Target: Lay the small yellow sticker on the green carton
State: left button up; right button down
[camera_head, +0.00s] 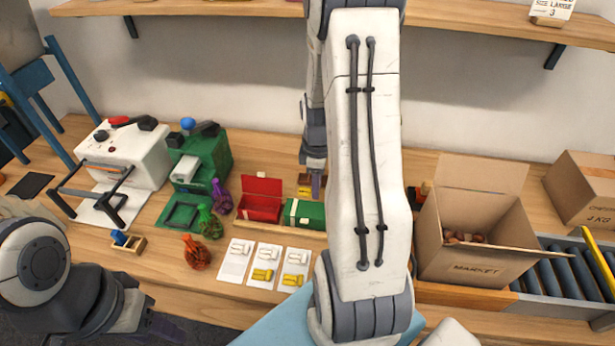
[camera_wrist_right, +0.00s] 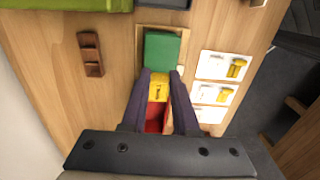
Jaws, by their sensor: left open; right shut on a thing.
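The green carton (camera_head: 305,214) stands beside the open red carton (camera_head: 262,203) on the table. In the right wrist view the green carton (camera_wrist_right: 162,52) is just beyond my right fingertips and the red carton (camera_wrist_right: 155,122) lies below, between the fingers. My right gripper (camera_wrist_right: 158,80) is shut on the small yellow sticker (camera_wrist_right: 158,88), which is held above the edge between the two cartons. My left gripper (camera_head: 150,322) is open and empty at the lower left.
White cards (camera_head: 265,262) with white and yellow stickers lie in front of the cartons. Several mesh bags (camera_head: 197,252) and a green machine (camera_head: 203,160) stand to the left. A cardboard box (camera_head: 470,235) of chestnuts stands right. A small wooden holder (camera_wrist_right: 90,54) is near the cartons.

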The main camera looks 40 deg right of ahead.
aim_at(316, 210)
jog(key=shift+w+a+f+b, duration=0.1)
jog(key=shift+w+f+b, duration=0.05)
jog(key=shift+f+b, duration=0.9)
notch_tip(316, 210, down, 3)
jog(key=b, duration=0.3)
jog(key=shift+f, duration=0.75)
jog(key=shift+s, duration=0.2)
jog(key=c, duration=0.6)
grip_release()
jog(key=shift+r+p, duration=3.25)
jog(key=shift+r, duration=0.3)
